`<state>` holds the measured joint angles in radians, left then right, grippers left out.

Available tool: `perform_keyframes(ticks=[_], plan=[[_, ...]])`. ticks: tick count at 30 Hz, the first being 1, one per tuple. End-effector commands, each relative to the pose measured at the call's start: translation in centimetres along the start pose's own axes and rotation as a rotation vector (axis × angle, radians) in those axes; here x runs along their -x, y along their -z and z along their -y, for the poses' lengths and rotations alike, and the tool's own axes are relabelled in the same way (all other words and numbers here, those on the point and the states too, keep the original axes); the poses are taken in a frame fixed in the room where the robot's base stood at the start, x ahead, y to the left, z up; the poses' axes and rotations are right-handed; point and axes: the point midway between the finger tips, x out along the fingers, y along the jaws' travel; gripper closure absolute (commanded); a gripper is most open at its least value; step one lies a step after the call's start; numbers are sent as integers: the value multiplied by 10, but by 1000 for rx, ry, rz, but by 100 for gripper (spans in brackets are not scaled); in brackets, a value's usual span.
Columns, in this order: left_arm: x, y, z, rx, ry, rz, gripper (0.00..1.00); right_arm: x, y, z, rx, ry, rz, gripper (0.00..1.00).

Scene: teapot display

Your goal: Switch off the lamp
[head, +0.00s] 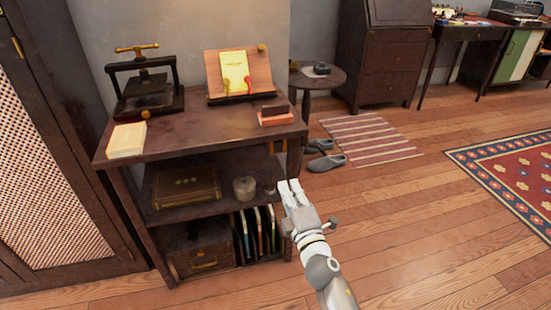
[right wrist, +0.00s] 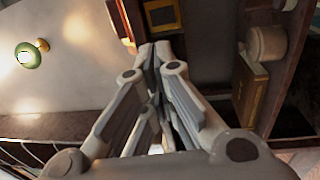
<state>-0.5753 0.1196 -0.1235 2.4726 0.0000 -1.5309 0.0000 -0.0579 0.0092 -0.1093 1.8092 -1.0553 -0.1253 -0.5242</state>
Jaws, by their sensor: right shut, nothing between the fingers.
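A round green and brass fitting (right wrist: 31,54), which looks like a wall lamp, shows at the left of the right wrist view. Pale glow lies on the wall beside it, but I cannot tell whether it is lit. No lamp stands out in the head view. My right gripper (head: 290,187) is shut and empty in front of the right end of the shelf unit, apart from the lamp-like fitting. It also shows in the right wrist view (right wrist: 155,58). No switch is clearly visible. My left gripper is out of view.
The dark shelf unit (head: 205,143) bears a press (head: 146,88), a book stand (head: 238,73) and books (head: 127,140). A jar (head: 244,188) sits on its middle shelf. A small round table (head: 325,77) and shoes (head: 327,162) are behind right.

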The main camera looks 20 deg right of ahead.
Motion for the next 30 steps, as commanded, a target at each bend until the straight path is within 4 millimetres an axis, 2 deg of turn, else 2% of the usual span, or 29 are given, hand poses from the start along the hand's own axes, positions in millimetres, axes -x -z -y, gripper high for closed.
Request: perform_keyframes(ticks=[11, 16, 26, 30], plan=[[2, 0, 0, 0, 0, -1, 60, -1, 0, -2, 5, -6, 0, 100], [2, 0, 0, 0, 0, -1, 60, -9, 0, -2, 5, -6, 0, 100], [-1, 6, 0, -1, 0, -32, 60, -58, 0, -2, 6, -7, 0, 100], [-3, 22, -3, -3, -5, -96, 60, -81, 0, -2, 6, -7, 1, 100]])
